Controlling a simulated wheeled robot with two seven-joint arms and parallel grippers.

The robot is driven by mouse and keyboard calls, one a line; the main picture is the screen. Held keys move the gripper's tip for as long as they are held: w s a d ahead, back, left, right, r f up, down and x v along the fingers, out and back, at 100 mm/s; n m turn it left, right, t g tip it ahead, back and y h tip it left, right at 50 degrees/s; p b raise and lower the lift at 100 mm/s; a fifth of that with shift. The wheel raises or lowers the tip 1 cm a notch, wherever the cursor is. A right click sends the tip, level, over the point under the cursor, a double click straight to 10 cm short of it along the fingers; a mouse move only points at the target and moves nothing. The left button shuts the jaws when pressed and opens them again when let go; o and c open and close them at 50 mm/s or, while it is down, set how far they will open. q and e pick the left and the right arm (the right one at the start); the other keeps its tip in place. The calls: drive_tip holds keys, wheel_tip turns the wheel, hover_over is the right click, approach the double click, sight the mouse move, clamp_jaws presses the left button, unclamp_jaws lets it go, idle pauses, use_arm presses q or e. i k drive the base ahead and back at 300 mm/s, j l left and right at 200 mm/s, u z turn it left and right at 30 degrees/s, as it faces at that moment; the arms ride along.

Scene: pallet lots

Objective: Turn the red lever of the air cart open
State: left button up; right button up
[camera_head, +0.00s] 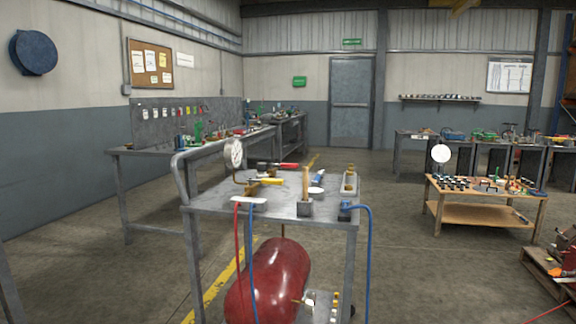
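The air cart (225,199) stands in the lower middle of the head view, with a grey metal top and a handle rail on its left. A lever with a red grip (289,166) lies roughly level near the far edge of the cart top. A lever with a yellow grip (268,181) is just in front of it. A white round gauge (233,154) rises at the cart's left end. A red tank (270,282) is under the top. The red lever's valve body is small and partly hidden. Neither of my grippers is in view.
A long workbench (128,152) runs along the left wall behind the cart. A low wooden table (478,210) with small parts is at the right. Red and blue hoses (369,250) hang from the cart's near side. Open floor lies between cart and table.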

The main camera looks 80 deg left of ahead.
sight(294, 166)
drive_tip(key=u, duration=0.45)
drive_tip(key=j+u, duration=0.1)
drive_tip(key=u, duration=1.35)
drive_tip(key=j+u, duration=0.1)
drive_tip(key=u, duration=0.8)
drive_tip(key=z, duration=0.45)
drive_tip(key=i+l+z, duration=0.1)
drive_tip(key=z, duration=0.85)
drive_tip(key=i+z, duration=0.1)
drive_tip(key=z, duration=0.35)
drive_tip(key=i+l, duration=0.1)
drive_tip(key=i, duration=0.65)
drive_tip(key=i+l, duration=0.15)
drive_tip(key=i, duration=0.6)
drive_tip(key=i+j+u, duration=0.15)
drive_tip(key=i+u, duration=0.65)
drive_tip(key=i+l+u, duration=0.1)
drive_tip(key=i+u, duration=0.3)
drive_tip(key=i+j, duration=0.1)
drive_tip(key=i, duration=1)
drive_tip(key=i+j, duration=0.1)
drive_tip(key=i, duration=1)
